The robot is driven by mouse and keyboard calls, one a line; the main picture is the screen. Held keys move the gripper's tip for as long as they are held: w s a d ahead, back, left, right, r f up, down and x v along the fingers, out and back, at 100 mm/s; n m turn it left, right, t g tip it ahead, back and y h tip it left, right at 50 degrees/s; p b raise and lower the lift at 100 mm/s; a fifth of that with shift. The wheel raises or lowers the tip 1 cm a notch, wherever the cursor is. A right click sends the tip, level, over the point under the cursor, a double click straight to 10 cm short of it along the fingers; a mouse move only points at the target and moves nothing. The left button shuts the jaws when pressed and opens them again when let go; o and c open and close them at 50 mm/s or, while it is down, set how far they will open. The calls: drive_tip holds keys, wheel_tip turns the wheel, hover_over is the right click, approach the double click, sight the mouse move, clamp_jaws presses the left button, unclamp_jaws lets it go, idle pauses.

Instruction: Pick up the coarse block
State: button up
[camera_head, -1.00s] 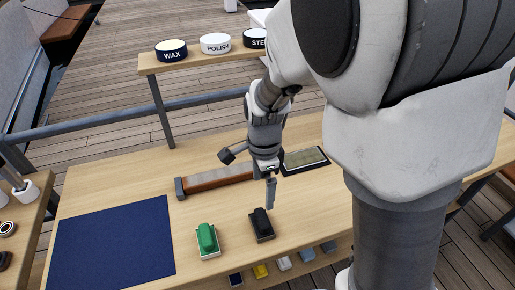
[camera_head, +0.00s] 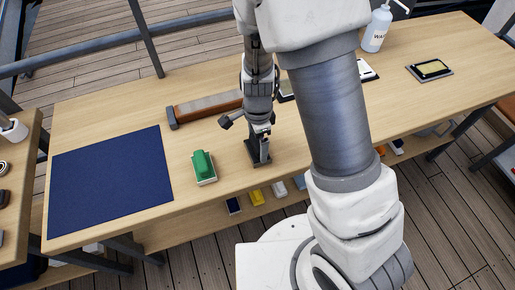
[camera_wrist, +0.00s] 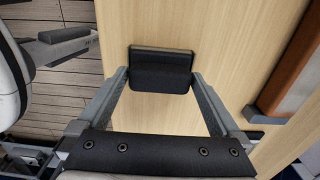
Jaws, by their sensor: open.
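A black block (camera_wrist: 160,78) with a dark grey base edge lies on the wooden table between the fingers of my gripper in the wrist view. In the head view the black block (camera_head: 261,161) is mostly hidden by my gripper (camera_head: 258,152), which is right over it. A green block (camera_head: 203,166) on a pale base stands to the left. No label telling which block is coarse is legible.
A dark blue mat (camera_head: 110,183) lies at the left of the table. A long brown bar with grey ends (camera_head: 205,108) lies behind the blocks. A white bottle (camera_head: 376,30) and a yellow-topped pad (camera_head: 430,69) are at the right. Several small coloured items sit on the shelf below.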

drive_tip(key=shift+f, duration=0.1)
drive_tip(key=shift+c, duration=0.2)
drive_tip(key=c, duration=1)
drive_tip(key=shift+r, duration=0.5)
drive_tip(key=r, duration=0.2)
drive_tip(key=r+p, duration=0.1)
drive_tip(key=shift+w+d+r, duration=0.1)
drive_tip(key=shift+d+r, duration=0.2)
drive_tip(key=shift+r, duration=0.1)
drive_tip(key=d+r, duration=0.2)
drive_tip(key=d, duration=0.1)
drive_tip(key=d+r, duration=0.2)
drive_tip(key=d, duration=0.2)
drive_tip(key=d+r, duration=0.2)
drive_tip(key=d, duration=0.2)
drive_tip(key=shift+w+r, duration=0.15)
drive_tip(key=shift+w, duration=0.25)
